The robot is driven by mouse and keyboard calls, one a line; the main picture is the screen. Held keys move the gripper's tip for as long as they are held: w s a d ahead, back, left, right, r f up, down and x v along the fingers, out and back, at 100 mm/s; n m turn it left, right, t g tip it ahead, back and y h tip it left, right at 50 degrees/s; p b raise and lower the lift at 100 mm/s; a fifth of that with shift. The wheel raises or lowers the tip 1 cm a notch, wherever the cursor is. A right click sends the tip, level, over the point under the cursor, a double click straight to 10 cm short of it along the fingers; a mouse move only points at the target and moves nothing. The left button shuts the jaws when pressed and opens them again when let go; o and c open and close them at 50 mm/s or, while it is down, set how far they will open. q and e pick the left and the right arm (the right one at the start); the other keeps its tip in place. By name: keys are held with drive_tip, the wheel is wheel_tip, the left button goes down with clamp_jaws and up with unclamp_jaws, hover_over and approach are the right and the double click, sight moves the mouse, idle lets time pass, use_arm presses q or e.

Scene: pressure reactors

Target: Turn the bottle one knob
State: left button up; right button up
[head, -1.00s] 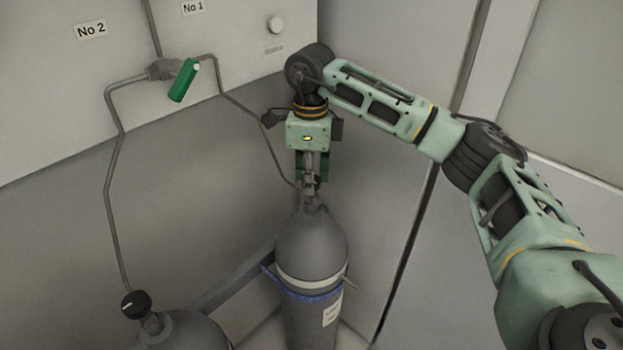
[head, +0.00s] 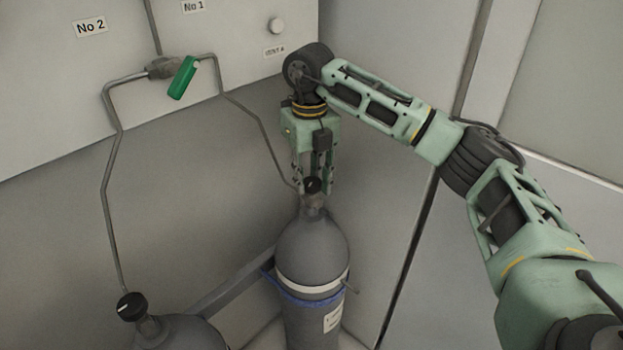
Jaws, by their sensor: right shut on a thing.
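A grey gas bottle (head: 313,250) stands upright in the corner, at the lower middle of the head view. The pipe from the No 1 side leads to its neck. Its black knob (head: 313,186) sits on top of the neck. My right gripper (head: 314,188) points down over this bottle from above and is shut on the knob, with fingers on both sides of it. The fingers partly hide the knob and the pipe's end. My left gripper is not in view.
A second grey bottle (head: 185,335) with a black knob (head: 131,307) stands at the lower left, under the No 2 label (head: 90,27). A green-handled valve (head: 182,78) is on the wall. A blue strap (head: 309,299) goes around the right bottle. Walls stand close behind and right.

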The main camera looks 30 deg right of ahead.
sight(307, 182)
drive_tip(key=m, duration=0.4)
drive_tip(key=shift+a+f+m, duration=0.1)
drive_tip(key=shift+a+m, duration=0.1)
drive_tip(key=shift+m, duration=0.1)
drive_tip(key=shift+w, duration=0.1)
idle(0.5)
drive_tip(key=o, duration=0.9)
drive_tip(key=shift+c, duration=0.2)
drive_tip(key=shift+o, duration=0.8)
drive_tip(key=shift+w+a, duration=0.1)
drive_tip(key=shift+w, duration=0.05)
drive_tip(key=shift+r, duration=0.55)
wheel_tip(307, 182, up, 11)
